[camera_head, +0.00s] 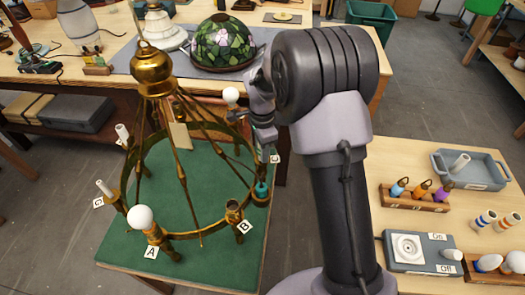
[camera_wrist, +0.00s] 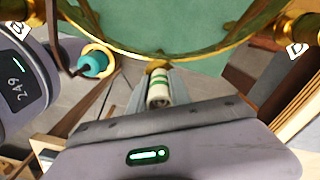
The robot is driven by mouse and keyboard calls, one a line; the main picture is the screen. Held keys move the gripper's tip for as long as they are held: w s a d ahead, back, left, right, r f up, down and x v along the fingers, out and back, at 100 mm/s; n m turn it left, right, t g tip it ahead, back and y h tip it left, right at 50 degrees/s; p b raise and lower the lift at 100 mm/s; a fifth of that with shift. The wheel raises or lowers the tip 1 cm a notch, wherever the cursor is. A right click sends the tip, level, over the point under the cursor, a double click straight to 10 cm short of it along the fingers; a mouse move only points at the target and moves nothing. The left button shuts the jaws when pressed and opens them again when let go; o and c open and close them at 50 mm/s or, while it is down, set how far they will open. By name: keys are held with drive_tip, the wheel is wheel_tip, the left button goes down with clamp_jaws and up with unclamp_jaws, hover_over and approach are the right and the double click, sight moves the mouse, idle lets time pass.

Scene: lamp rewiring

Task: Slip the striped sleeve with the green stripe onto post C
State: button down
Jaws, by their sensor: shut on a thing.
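My gripper (camera_wrist: 158,106) is shut on a white sleeve with green stripes (camera_wrist: 158,90), seen almost end-on in the wrist view. A small brass part shows just beyond the sleeve; I cannot tell whether they touch. In the head view my gripper hangs near the right side of the brass chandelier (camera_head: 154,75). The label C (camera_head: 275,158) is partly hidden beside it and also shows at the upper left of the wrist view (camera_wrist: 19,30). A teal piece in a brass cup (camera_head: 262,188) stands below the gripper. I cannot tell clearly which post bears label C.
Post A holds a round white bulb (camera_head: 140,217); post B (camera_head: 234,210) has an open brass cup. The chandelier stands on a green mat (camera_head: 190,268). On the right table are a grey tray (camera_head: 485,182), colored pieces in a wooden rack (camera_head: 413,200), loose striped sleeves (camera_head: 485,220) and a switch box (camera_head: 408,247).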

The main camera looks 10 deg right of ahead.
drive_tip(key=shift+f, duration=0.2)
idle(0.3)
drive_tip(key=c, duration=1.1)
unclamp_jaws()
drive_tip(key=shift+r, duration=0.15)
wheel_tip(320, 180, up, 17)
drive_tip(key=p, duration=0.6)
drive_tip(key=s+a+r+n+t+b, duration=0.2)
drive_tip(key=s+r+n+b, duration=0.4)
drive_tip(key=s, duration=0.5)
drive_tip(key=s+n+t, duration=0.1)
drive_tip(key=s+n, duration=0.1)
drive_tip(key=s, duration=0.3)
drive_tip(key=s+a+f+n+t+y, duration=0.1)
drive_tip(key=s+n, duration=0.1)
drive_tip(key=s, duration=0.4)
drive_tip(key=s+a+f+n+t+y, duration=0.1)
drive_tip(key=s+n, duration=0.1)
drive_tip(key=s, duration=0.3)
drive_tip(key=shift+s+t, duration=0.15)
drive_tip(key=shift+t, duration=0.25)
